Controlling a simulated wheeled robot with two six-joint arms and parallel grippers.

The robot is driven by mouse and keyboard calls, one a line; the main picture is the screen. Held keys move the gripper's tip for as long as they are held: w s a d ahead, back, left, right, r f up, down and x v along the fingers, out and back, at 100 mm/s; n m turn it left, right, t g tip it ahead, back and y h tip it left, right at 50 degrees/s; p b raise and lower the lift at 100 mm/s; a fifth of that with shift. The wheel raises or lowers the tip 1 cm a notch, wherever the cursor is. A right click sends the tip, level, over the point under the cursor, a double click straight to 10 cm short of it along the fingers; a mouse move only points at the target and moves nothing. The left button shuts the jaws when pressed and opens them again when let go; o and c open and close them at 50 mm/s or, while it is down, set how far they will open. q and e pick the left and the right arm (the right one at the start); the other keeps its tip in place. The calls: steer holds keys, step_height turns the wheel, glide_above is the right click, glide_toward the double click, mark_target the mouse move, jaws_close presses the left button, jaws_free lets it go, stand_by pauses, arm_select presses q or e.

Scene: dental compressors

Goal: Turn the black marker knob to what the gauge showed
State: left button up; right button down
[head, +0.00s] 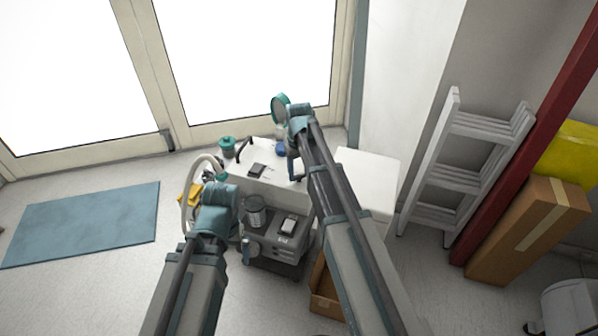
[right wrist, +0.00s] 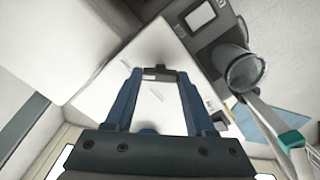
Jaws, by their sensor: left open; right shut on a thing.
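In the right wrist view my right gripper (right wrist: 157,76) is shut on a small black piece (right wrist: 157,72) at the white panel (right wrist: 162,105); it looks like the black marker knob, but its markings cannot be read. In the head view my right gripper (head: 295,168) reaches down to the white machine top (head: 275,186), and my arm hides much of it. A teal-rimmed round disc (head: 280,108), perhaps the gauge, shows beside my right wrist; no reading is visible. My left gripper (head: 216,178) is open near the machine's left side, its fingers mostly hidden by the wrist.
A metal cup (head: 255,211) sits on the grey unit in front. A pale hose (head: 187,205) curves beside my left gripper. A white stepladder (head: 465,165) leans at right.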

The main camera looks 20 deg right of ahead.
mark_target(299, 175)
stand_by(0.5)
steer(key=shift+c, duration=1.2)
jaws_free()
step_height(299, 175, up, 14)
steer(key=p, duration=1.3)
steer(key=shift+p, duration=0.4)
steer(key=shift+f, duration=0.2)
step_height(299, 175, down, 13)
steer(key=b, duration=1.3)
steer(key=shift+f, duration=0.15)
